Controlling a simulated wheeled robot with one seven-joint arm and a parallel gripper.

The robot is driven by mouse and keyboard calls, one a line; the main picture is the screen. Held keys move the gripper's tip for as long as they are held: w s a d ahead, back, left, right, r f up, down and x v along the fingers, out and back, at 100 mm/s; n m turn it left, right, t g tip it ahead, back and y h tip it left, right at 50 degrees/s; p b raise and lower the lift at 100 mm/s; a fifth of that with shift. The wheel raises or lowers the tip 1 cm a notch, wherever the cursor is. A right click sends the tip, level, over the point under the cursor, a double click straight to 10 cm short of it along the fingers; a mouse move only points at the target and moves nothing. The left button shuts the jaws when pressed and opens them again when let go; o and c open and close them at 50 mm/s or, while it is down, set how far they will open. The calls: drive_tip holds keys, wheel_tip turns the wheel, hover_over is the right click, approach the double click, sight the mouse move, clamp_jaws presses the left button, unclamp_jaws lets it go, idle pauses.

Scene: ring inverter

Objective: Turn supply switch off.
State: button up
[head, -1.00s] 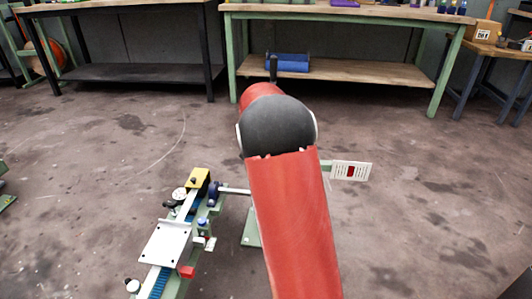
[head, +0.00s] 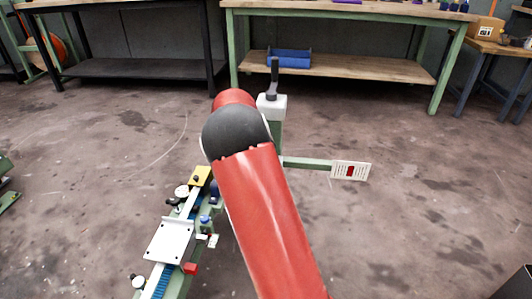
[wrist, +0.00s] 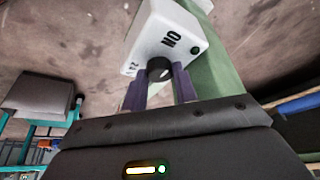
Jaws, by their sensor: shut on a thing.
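The supply switch box (wrist: 172,35) is white, with "ON" lettering and a small green dot, and sits tilted in the wrist view against a green post (wrist: 215,80). Its black round knob (wrist: 159,69) lies between the two fingertips. My gripper (wrist: 160,80) is shut on this knob, one dark finger on each side. In the head view my red arm hides the gripper and knob. A white box (head: 272,106) with a black upright lever (head: 273,77) stands on a green post there; I cannot tell whether it is the same box.
A small conveyor with a white plate (head: 168,241) and a yellow block (head: 200,176) stands left of my arm. A wooden workbench (head: 345,68) with a blue crate (head: 289,58) is behind. Right-hand floor is clear.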

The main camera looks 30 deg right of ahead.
idle(0.4)
drive_tip(key=o, duration=1)
drive_tip(key=shift+a+r, duration=0.1)
drive_tip(key=shift+r, duration=0.05)
drive_tip(key=v, duration=0.7)
drive_tip(key=shift+r+p, duration=0.3)
drive_tip(key=shift+p, duration=0.05)
